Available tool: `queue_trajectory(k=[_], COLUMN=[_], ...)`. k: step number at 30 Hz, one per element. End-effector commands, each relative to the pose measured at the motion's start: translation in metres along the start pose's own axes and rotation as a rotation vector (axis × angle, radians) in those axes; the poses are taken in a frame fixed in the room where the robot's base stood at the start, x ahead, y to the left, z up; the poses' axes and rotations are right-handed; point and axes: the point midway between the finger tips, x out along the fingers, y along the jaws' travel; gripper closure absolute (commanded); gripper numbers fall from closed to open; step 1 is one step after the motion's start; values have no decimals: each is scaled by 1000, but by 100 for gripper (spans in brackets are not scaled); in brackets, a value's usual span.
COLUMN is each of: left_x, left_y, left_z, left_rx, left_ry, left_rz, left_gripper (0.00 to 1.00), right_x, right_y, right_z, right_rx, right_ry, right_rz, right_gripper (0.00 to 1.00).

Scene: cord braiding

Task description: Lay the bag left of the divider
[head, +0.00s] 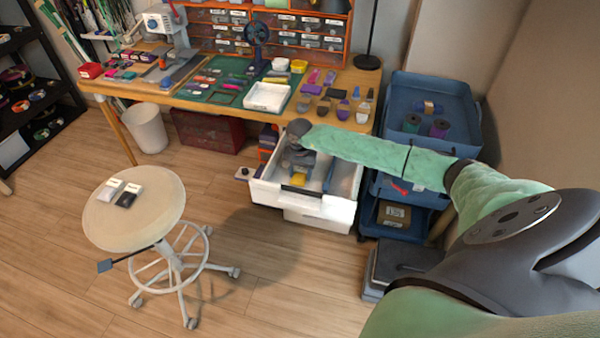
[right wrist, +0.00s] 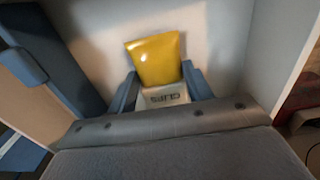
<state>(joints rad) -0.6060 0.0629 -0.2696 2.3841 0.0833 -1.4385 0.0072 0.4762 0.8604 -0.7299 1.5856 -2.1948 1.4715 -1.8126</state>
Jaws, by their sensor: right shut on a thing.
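My right gripper (head: 298,170) points down into the open white drawer (head: 320,213). It is shut on a yellow bag (head: 299,180) with a pale label reading CLIPS. In the right wrist view the bag (right wrist: 158,62) sits between the two blue-grey fingers (right wrist: 162,90). A blue divider (head: 329,174) stands in the drawer, and the bag is to its left in the head view. The divider seems to be the blue wall (right wrist: 55,55) at the left of the right wrist view. I cannot tell whether the bag touches the drawer floor. My left gripper is not in view.
The drawer hangs open below the workbench (head: 225,105). A blue cart (head: 430,90) stands close on the right. A round stool (head: 150,220) with small white and black packets stands at the left. The wooden floor between stool and drawer is clear.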

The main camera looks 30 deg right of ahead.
Motion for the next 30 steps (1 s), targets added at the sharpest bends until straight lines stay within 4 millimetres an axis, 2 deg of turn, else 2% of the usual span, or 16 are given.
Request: queue_trajectory(k=[5,6,8,9,21,26,30], left_x=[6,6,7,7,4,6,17], left_y=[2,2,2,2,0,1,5], left_z=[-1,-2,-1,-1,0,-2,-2], left_rx=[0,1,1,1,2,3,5], left_ry=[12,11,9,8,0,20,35], left_rz=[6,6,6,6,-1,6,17], left_gripper=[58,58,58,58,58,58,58], right_x=[2,2,2,2,-4,-28,-56], right_y=[0,0,0,0,0,0,0], right_z=[0,0,0,0,-1,-1,-1], right_rx=[0,0,0,0,0,-1,-1], right_ry=[0,0,0,0,1,3,3], right_rz=[0,0,0,0,-1,-1,-1], right_gripper=[73,42,30,28,28,28,28])
